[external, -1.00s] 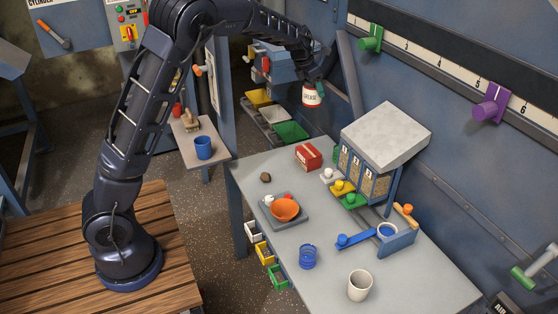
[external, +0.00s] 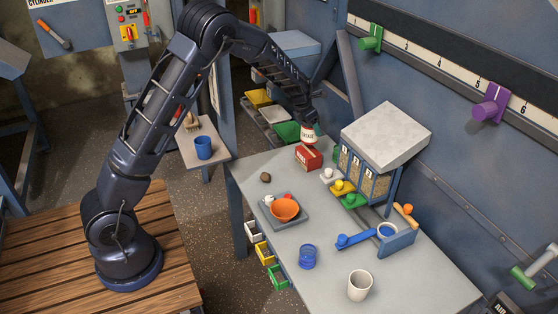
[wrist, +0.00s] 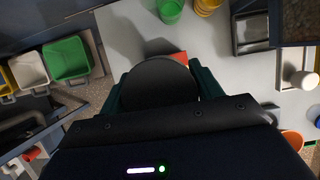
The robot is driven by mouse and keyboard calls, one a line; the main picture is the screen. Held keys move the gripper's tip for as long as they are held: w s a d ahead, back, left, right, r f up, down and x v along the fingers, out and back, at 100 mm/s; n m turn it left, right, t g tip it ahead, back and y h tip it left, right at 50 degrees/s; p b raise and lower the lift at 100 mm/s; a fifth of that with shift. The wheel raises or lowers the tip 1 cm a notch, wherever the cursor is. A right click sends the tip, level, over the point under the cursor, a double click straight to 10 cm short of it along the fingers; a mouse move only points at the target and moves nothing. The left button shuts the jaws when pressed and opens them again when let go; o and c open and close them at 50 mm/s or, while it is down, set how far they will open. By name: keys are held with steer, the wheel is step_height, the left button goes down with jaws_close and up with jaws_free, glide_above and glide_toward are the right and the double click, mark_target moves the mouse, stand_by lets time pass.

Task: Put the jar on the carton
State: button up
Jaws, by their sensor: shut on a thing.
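The jar (external: 307,134) is white with a red band and a label reading "GREASE". My gripper (external: 305,118) is shut on it from above and holds it upright. The carton (external: 308,157) is a small red box on the grey table's back left part. The jar is right over the carton in the external view; I cannot tell whether they touch. In the wrist view the jar's dark round top (wrist: 158,84) sits between my gripper's fingers (wrist: 155,90), and a red corner of the carton (wrist: 180,57) shows past it.
A grey hopper box (external: 386,130) stands right of the carton, with white, yellow and green knobs in front. A brown stone (external: 265,177) lies left.

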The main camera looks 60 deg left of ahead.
mark_target(311, 135)
steer(key=shift+f, duration=2.35)
steer(key=shift+f, duration=0.1)
steer(key=o, duration=1.2)
steer(key=shift+f, duration=0.1)
steer(key=v, duration=1.3)
steer(key=s+d+r+m+h, duration=0.2)
steer(key=s+d+r+m, duration=1.55)
steer(key=s, duration=0.25)
steer(key=s+d+m, duration=0.3)
steer(key=s+m, duration=0.3)
steer(key=s, duration=0.3)
steer(key=s+d+m+y, duration=0.1)
steer(key=s+d+m, duration=0.2)
steer(key=s+m, duration=0.3)
steer(key=s+d+m+y, duration=0.1)
steer(key=s+d+m, duration=0.2)
steer(key=s+m, duration=0.3)
steer(key=shift+s+r+m, duration=0.15)
steer(key=shift+s+r, duration=0.05)
steer(key=shift+s, duration=1.25)
steer(key=shift+s+r+m, duration=0.1)
steer(key=shift+s+r, duration=0.1)
steer(key=shift+s, duration=1.2)
